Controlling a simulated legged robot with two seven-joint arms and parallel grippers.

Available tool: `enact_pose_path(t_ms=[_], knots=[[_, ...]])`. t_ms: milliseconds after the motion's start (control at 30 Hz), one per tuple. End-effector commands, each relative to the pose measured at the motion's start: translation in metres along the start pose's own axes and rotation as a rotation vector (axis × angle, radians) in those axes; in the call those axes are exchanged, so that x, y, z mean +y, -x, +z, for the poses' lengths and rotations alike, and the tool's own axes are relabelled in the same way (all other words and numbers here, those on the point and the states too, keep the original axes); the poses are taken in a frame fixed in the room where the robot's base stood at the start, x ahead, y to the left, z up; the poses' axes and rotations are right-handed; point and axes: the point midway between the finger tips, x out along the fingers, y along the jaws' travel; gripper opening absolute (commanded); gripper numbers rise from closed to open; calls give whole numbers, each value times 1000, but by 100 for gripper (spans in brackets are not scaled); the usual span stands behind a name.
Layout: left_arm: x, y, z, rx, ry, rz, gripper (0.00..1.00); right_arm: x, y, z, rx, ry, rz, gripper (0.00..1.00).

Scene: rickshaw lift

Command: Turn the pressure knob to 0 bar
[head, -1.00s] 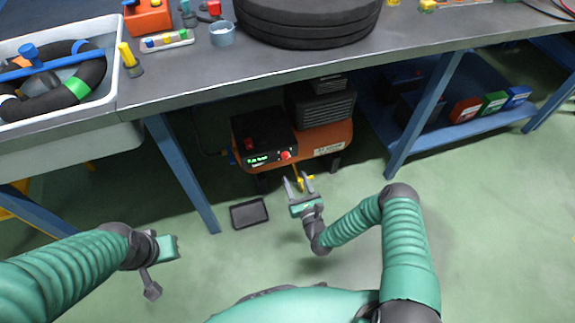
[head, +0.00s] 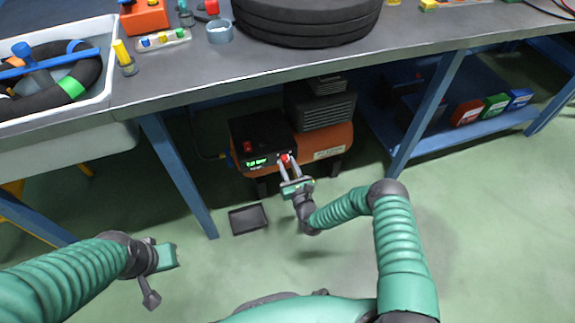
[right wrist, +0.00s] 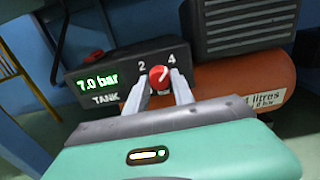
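The pressure knob (right wrist: 160,78) is small and red with a pale mark, on the dark front panel (right wrist: 115,72) of the compressor under the bench. Its mark points up and right, towards the printed 4. The green display (right wrist: 97,82) reads 7.0 bar, above the word TANK. My right gripper (head: 286,159) has one finger at each side of the knob and appears shut on it; the fingertips also show in the right wrist view (right wrist: 160,80). My left gripper (head: 163,273) is low at the left, away from the compressor; its finger opening is unclear.
The orange compressor tank (head: 325,140) stands below the workbench (head: 300,66). Blue bench legs (head: 178,175) rise on both sides. A black tray (head: 248,219) lies on the floor near my right gripper. Open green floor (head: 480,220) is on the right.

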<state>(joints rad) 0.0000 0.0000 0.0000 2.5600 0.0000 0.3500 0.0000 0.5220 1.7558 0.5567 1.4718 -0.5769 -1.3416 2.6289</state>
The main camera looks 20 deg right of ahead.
Motion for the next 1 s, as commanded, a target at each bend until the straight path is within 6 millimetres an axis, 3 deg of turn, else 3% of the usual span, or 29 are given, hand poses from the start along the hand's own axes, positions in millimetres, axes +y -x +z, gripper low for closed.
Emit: enact_pose_path(t_ms=[100, 533, 1000], knots=[[0, 0, 0, 0, 0, 0, 0, 0, 0, 0, 0, 0, -1, 0], [0, -1, 0, 0, 0, 0, 0, -1, 0, -1, 0, 52, -1, 0], [0, -5, 1, 0, 0, 0, 0, 0, 0, -1, 0, 409, -1, 0]])
